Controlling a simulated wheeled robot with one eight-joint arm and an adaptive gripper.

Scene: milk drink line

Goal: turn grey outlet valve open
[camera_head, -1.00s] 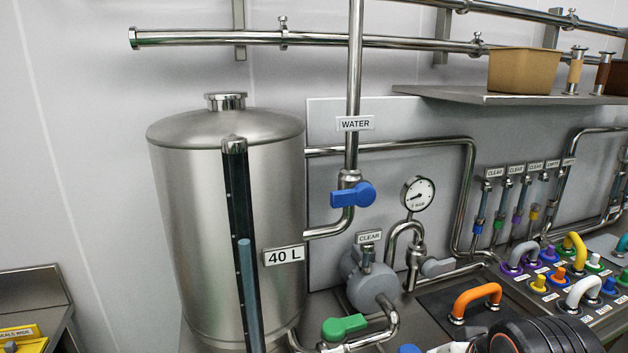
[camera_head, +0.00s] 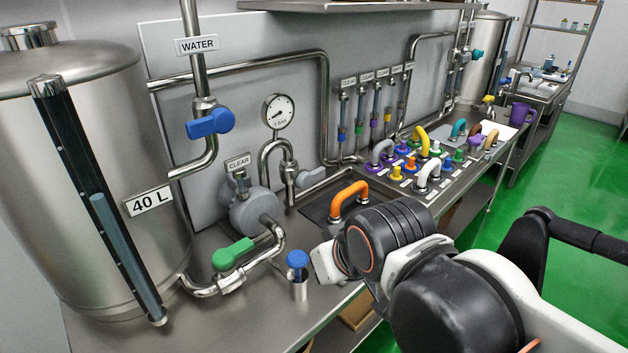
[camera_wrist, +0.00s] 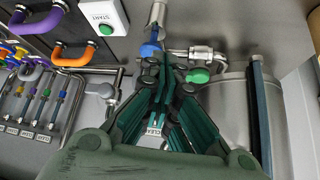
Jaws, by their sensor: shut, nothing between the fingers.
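The grey outlet valve (camera_head: 312,178) is a grey lever on the steel pipe right of the pump, below the pressure gauge (camera_head: 279,111). In the wrist view, a grey lever (camera_wrist: 104,91) shows left of my gripper (camera_wrist: 166,72), on a pipe. My gripper is shut and empty, with its dark green fingers together, and looks apart from the lever. In the head view my arm fills the lower right, and I cannot make out the fingers there.
The grey pump (camera_head: 255,212), green-handled valve (camera_head: 232,253) and blue-topped metal cylinder (camera_head: 298,275) stand near the front. An orange handle (camera_head: 349,200) is right of the valve. The blue water valve (camera_head: 211,122) is above left, beside the tank (camera_head: 95,200).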

